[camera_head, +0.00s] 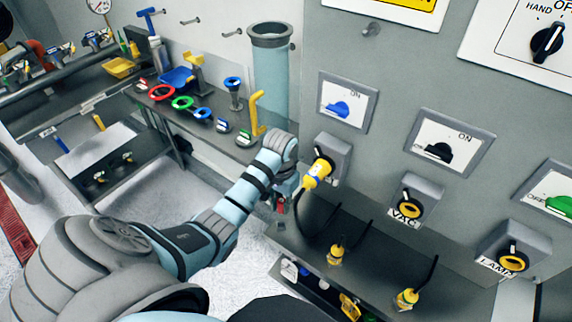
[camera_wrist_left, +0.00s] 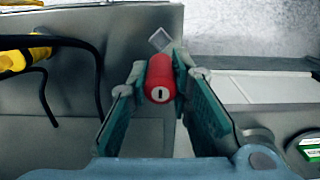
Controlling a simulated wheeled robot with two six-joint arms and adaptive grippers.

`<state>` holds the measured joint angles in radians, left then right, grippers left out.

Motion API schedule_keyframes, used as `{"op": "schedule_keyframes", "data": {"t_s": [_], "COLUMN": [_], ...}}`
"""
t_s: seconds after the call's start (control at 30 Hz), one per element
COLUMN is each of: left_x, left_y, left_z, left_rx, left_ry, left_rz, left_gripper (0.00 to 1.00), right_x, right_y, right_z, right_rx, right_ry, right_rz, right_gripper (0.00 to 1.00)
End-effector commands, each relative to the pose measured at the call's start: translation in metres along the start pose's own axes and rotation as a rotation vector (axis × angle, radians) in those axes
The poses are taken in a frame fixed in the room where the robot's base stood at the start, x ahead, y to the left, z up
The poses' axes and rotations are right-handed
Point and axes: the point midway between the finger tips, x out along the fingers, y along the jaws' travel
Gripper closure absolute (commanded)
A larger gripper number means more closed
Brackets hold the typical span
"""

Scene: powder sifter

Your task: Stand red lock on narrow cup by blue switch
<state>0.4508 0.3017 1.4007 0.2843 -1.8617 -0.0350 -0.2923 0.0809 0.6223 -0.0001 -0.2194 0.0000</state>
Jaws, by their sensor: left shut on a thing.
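My left gripper (camera_head: 280,198) is shut on the red lock (camera_wrist_left: 160,78), a small red cylinder whose keyhole face shows between the fingers in the left wrist view. The lock (camera_head: 281,206) shows only as a small red patch in the head view, above the front left part of the dark bench. A small clear piece (camera_wrist_left: 159,39) shows just beyond the lock; I cannot tell for sure that it is the narrow cup, or whether the lock touches it. The blue switch (camera_head: 338,109) is on the wall panel above the bench. My right gripper is not in view.
A yellow plug (camera_head: 317,172) sits in a wall socket close to my left wrist. More yellow plugs (camera_head: 336,256) (camera_head: 407,299) with black cables stand on the bench (camera_head: 385,240). Coloured rings and locks stand on the shelf at the back left, near a clear blue tube (camera_head: 271,85).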

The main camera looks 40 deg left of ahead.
Motion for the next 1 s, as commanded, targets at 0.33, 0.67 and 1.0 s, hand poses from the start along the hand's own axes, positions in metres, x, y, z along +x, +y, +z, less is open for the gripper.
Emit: {"op": "schedule_keyframes", "data": {"t_s": [0.33,0.67,1.0], "left_x": [0.041,0.062,0.061], "left_y": [0.0,-0.002,-0.002], "left_z": [0.001,0.001,-0.001], "left_rx": [-0.001,-0.004,-0.005], "left_ry": [-0.001,0.001,0.0], "left_rz": [-0.001,-0.001,0.006], "left_gripper": [1.0,1.0,1.0], "right_x": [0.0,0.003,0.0], "right_y": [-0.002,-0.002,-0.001], "right_z": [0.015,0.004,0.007], "right_rx": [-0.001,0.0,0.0], "right_ry": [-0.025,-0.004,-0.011], "right_rz": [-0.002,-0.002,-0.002], "right_gripper": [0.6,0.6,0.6]}}
